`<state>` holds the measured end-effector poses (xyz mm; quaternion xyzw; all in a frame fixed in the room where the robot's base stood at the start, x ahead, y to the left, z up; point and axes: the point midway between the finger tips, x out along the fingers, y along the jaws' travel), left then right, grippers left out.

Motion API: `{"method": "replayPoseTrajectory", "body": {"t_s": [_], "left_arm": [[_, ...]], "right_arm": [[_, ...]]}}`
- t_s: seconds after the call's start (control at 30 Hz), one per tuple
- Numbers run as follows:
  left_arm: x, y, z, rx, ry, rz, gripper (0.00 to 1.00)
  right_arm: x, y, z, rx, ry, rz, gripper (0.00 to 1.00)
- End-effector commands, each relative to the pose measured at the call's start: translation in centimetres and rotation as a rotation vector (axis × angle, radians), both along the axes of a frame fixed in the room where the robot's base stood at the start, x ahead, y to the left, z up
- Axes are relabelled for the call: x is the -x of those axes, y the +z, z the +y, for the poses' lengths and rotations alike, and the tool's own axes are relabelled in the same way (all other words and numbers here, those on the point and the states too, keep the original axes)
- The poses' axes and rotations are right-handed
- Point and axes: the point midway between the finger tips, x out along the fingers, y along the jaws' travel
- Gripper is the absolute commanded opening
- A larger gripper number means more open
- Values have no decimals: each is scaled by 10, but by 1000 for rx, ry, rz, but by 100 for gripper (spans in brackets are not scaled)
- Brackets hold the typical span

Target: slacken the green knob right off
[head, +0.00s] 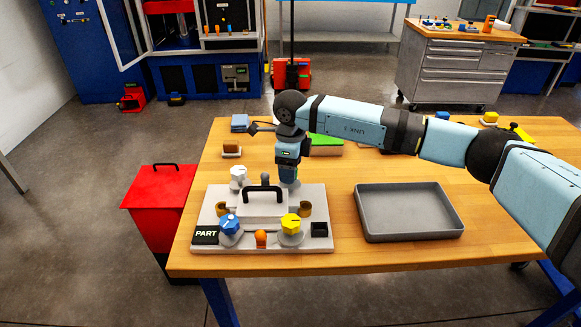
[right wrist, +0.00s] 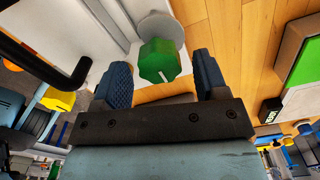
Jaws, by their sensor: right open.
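The green knob (right wrist: 160,60) shows in the right wrist view as a faceted knob with a white mark, on a round grey base. In the head view it is hidden behind my right gripper. My right gripper (head: 288,182) points down at the back right of the fixture plate (head: 321,215). In the right wrist view its two blue fingers (right wrist: 163,72) are open, one on each side of the knob, with gaps. I cannot tell how far down they reach. My left gripper is not in view.
A black handle (head: 263,189) stands close to my right gripper. A blue knob (head: 230,225), a yellow knob (head: 291,224) and a white knob (head: 238,173) also sit on the plate. A grey tray (head: 410,237) lies to the right, with bare wood between.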

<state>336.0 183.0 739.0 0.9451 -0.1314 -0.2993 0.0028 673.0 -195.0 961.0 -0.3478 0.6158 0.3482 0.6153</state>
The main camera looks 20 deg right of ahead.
Motion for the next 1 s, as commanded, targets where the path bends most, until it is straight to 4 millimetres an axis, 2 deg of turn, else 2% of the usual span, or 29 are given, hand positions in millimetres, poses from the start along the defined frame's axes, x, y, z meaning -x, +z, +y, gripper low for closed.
{"method": "replayPoseTrajectory", "body": {"t_s": [0.17,0.4,0.6,0.8,1.0], "left_arm": [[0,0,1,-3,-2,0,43],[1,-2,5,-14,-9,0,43],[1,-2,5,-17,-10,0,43],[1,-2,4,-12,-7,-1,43],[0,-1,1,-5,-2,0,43]], "right_arm": [[-1,32,0,-1,0,-5,67],[-1,88,0,-1,0,-5,67],[-1,121,0,-1,1,-4,67],[0,133,0,-1,1,-3,67],[0,133,0,-1,1,-3,67]]}}
